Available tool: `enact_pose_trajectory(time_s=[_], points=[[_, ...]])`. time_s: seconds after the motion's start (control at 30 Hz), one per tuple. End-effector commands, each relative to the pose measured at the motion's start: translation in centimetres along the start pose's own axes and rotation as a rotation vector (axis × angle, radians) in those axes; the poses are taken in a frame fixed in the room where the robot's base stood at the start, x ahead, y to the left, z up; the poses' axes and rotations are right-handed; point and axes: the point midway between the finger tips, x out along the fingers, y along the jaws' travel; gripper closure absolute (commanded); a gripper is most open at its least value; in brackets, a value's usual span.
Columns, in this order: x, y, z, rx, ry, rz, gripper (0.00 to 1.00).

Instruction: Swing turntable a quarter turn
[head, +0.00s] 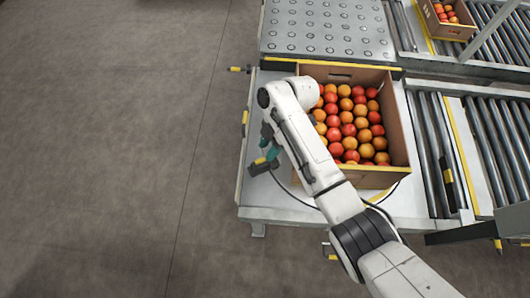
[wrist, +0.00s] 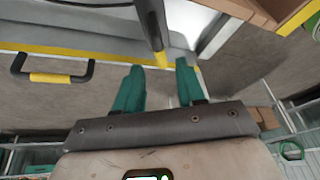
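The turntable (head: 278,202) is a pale plate under a cardboard crate (head: 398,130) full of red and orange tomatoes. Black-and-yellow handles stick out around it: one at the upper left (head: 240,69), one on the left edge (head: 245,118) and one at the front (head: 330,252). My gripper (head: 267,158) hangs over the turntable's left side, left of the crate. In the wrist view its green fingers (wrist: 158,72) are apart with nothing clearly between them. A grey bar with a yellow end (wrist: 156,35) lies just beyond the gap. A black handle with a yellow grip (wrist: 50,77) shows at left.
A studded transfer table (head: 325,28) adjoins the turntable at the back. Roller conveyors (head: 430,150) run along the right, with another tomato crate (head: 450,30) at the upper right. The concrete floor (head: 110,150) on the left is clear.

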Motion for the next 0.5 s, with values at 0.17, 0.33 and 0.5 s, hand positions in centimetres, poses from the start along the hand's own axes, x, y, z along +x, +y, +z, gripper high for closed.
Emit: enact_pose_trajectory(time_s=[0.17,0.33,0.5], points=[[2.5,-0.1,0.0,0.0,0.0,-0.002,0.61],[3.5,0.0,0.0,0.0,0.0,0.0,0.61],[3.6,0.0,0.0,0.0,0.0,0.0,0.61]])
